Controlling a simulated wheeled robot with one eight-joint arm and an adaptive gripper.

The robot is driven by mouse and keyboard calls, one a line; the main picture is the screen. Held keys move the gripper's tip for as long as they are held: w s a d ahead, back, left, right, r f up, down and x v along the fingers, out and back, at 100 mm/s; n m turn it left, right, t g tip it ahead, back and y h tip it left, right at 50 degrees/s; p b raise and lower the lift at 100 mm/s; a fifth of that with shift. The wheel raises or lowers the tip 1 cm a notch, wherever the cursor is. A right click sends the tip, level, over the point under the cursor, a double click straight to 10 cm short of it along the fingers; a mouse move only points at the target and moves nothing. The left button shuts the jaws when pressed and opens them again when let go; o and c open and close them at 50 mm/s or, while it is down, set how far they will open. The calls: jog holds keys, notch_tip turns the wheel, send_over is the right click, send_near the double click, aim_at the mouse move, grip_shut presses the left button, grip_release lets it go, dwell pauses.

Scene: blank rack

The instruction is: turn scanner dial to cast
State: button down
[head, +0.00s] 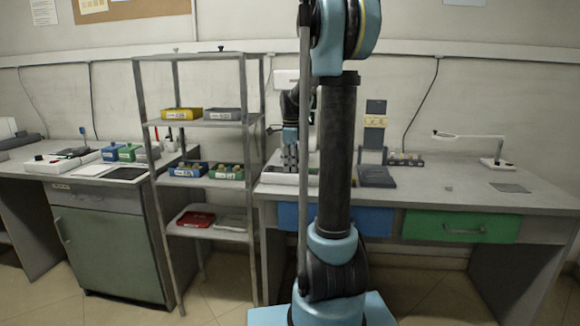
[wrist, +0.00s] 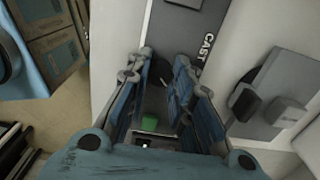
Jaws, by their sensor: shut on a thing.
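The scanner is a pale housing with a grey panel (wrist: 180,25) that carries the white word CAST, seen in the wrist view to the upper right of my fingers. A dark dial (wrist: 158,98) lies between the fingers of my gripper (wrist: 161,70), which is shut on it. The fingers hide most of the dial, so I cannot tell where it points. A green square (wrist: 149,123) shows below it on the panel. In the head view my gripper (head: 290,157) is down at the scanner on the right-hand bench, partly hidden by my own arm.
A dark grey device (head: 376,177) and a small rack (head: 405,160) stand right of the scanner. A white lamp (head: 495,162) is farther right. An open shelf (head: 205,185) with coloured bins stands close on the left. The bench's right part is mostly clear.

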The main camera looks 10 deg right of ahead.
jog(key=shift+w+n, duration=0.1)
jog(key=shift+n, duration=0.3)
jog(key=n, duration=0.3)
jog(key=shift+n, duration=0.4)
jog(key=n, duration=0.4)
jog(key=shift+w, duration=0.1)
jog(key=n, duration=0.9)
jog(key=shift+n, duration=0.3)
jog(key=c, duration=1.4)
grip_release()
jog(key=shift+o, duration=0.2)
